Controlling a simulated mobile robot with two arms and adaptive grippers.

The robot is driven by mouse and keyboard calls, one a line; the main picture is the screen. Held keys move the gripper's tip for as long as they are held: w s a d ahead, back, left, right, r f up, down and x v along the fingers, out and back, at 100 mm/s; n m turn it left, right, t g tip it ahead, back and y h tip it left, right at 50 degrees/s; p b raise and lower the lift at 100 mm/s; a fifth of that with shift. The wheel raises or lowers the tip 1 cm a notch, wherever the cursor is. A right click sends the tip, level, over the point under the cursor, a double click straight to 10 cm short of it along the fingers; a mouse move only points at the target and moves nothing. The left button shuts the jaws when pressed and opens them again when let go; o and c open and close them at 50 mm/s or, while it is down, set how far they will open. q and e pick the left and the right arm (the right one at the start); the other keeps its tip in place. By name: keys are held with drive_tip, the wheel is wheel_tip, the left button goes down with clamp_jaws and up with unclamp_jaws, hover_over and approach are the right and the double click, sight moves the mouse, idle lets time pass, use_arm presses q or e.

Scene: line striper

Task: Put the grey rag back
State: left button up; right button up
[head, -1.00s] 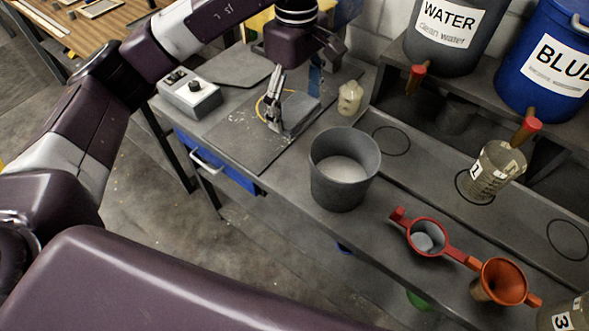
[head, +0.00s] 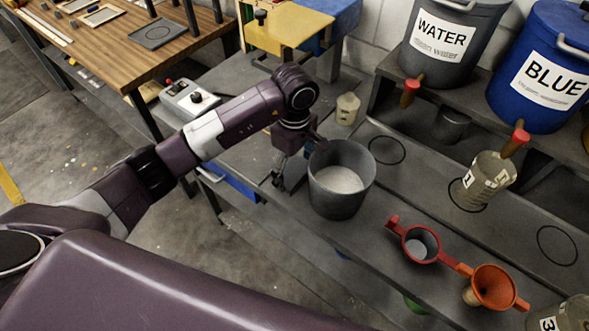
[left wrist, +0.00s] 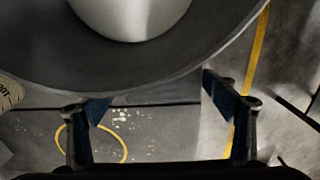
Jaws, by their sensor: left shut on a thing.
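I see no grey rag in either view now. A grey bucket (head: 340,203) with a pale inside stands upright on the grey bench, right of my left gripper. It fills the top of the left wrist view (left wrist: 130,75). My left gripper (head: 279,172) is low at its left side. In the left wrist view its two blue-padded fingers (left wrist: 158,98) stand apart, with the bucket's near wall between them at the tips. It is shut on the bucket; the left fingertip is partly hidden by the wall. My right gripper is in neither view.
A red-handled cup (head: 422,243) and an orange funnel (head: 492,287) stand right of the bucket. A small pale bottle (head: 347,109) stands behind it. A marked beaker (head: 489,178) stands below the WATER (head: 450,35) and BLUE (head: 545,75) containers. Empty outlined circles mark the bench.

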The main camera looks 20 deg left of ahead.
use_arm(q)
drive_tip(key=shift+f, duration=0.9)
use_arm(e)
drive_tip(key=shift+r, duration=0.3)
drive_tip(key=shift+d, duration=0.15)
use_arm(q)
drive_tip(key=shift+f, duration=0.2)
drive_tip(key=o, duration=1.1)
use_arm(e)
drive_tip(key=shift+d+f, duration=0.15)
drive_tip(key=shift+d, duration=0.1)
